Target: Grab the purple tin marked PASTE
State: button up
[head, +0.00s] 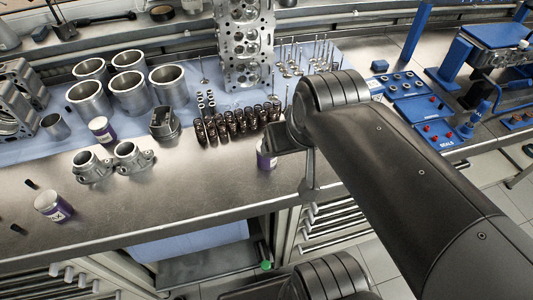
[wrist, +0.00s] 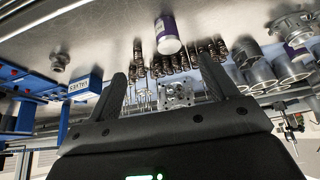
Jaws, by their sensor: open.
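A purple tin with a white lid (head: 266,158) stands near the bench's front edge, partly hidden by my gripper (head: 287,166) in the head view. In the wrist view this purple tin (wrist: 167,33) appears ahead, between the lines of the open fingers of my gripper (wrist: 171,55), with nothing held. Its marking is not readable. Two similar purple tins are at the left: one by the cylinder sleeves (head: 102,131), one at the front left (head: 53,206). The front left label is only partly legible. I cannot tell from the lettering which tin reads PASTE.
Dark valve springs (head: 232,123) stand in rows behind the nearest tin. Cylinder sleeves (head: 128,92), metal housings (head: 128,156) and a cylinder head (head: 244,45) stand further left and back. Blue trays (head: 422,108) are at the right.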

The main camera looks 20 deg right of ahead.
jog(key=w+f+g, duration=0.1)
jog(key=w+f, duration=0.1)
jog(key=w, duration=0.2)
jog(key=w+f+m+g, duration=0.1)
jog(key=w+f+g, duration=0.1)
jog(key=w, duration=0.2)
jog(key=w+a+f+m+g, duration=0.1)
jog(key=w+f+g, duration=0.1)
jog(key=w, duration=0.2)
jog(key=shift+w+f, duration=0.1)
jog(key=shift+w, duration=0.1)
jog(key=shift+w+f+g, duration=0.1)
jog(key=shift+f+g, duration=0.1)
jog(key=shift+g, duration=0.1)
notch_tip(320, 180, down, 5)
jog(key=shift+f, duration=0.15)
jog(key=shift+w+f, duration=0.15)
jog(key=shift+f, duration=1.2)
jog(key=shift+w+f, duration=0.1)
jog(key=shift+f, duration=1.25)
jog(key=shift+c, duration=0.2)
jog(key=c, duration=1.2)
